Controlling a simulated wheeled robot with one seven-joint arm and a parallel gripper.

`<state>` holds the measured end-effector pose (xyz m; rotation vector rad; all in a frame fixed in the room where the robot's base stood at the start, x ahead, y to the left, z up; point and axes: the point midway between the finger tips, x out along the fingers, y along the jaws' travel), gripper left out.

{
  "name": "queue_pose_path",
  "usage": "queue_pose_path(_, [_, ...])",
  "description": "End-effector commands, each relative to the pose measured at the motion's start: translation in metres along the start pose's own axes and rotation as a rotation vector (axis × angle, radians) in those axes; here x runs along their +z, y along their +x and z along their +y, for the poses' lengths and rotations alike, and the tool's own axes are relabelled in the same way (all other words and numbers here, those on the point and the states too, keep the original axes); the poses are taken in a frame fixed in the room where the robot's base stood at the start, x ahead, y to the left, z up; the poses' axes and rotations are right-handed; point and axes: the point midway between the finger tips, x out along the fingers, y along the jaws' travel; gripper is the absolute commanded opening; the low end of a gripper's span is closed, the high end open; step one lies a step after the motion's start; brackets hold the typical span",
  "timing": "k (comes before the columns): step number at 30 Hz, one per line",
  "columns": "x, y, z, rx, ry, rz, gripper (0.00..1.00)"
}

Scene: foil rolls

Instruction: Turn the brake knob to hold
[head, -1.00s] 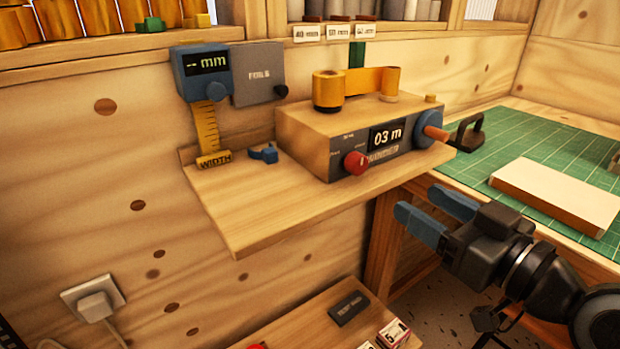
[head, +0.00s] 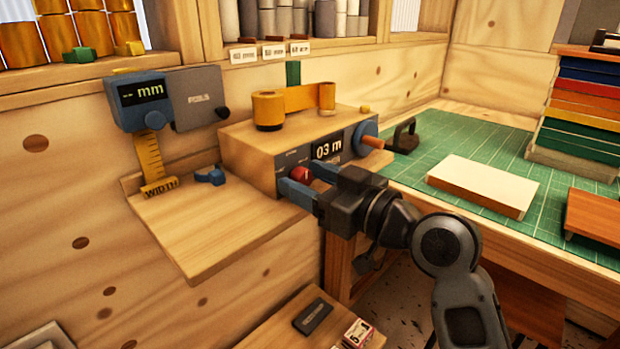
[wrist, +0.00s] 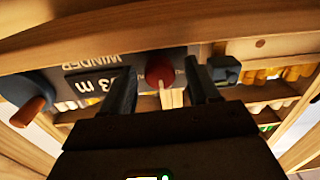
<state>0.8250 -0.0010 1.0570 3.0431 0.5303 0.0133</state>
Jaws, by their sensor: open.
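The red brake knob (head: 301,174) is on the front panel of the winder (head: 262,151), left of its "03 m" display. In the wrist view the knob (wrist: 160,72) shows between my two fingers, with a pale pointer mark on it. My gripper (head: 302,180) is open, its blue fingers one on either side of the knob in the head view. I cannot tell whether the fingers touch it. The labels beside the knob are mostly hidden by my fingers.
The wooden shelf (head: 205,235) carries the winder and a small blue clip (head: 211,176). A width gauge (head: 140,100) hangs on the wall at left. A blue crank wheel (head: 364,139) sits right of the display. A green cutting mat (head: 440,150) with boards lies at right.

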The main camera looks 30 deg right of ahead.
Motion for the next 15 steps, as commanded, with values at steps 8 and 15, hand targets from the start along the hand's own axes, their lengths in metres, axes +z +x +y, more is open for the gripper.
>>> queue_pose_path(8, [0.0, -0.0002, -0.0001, 0.0, 0.0, 0.0, 0.5])
queue_pose_path(15, [-0.0001, -0.0003, 0.0, 0.0, 0.0, 0.0, 0.27])
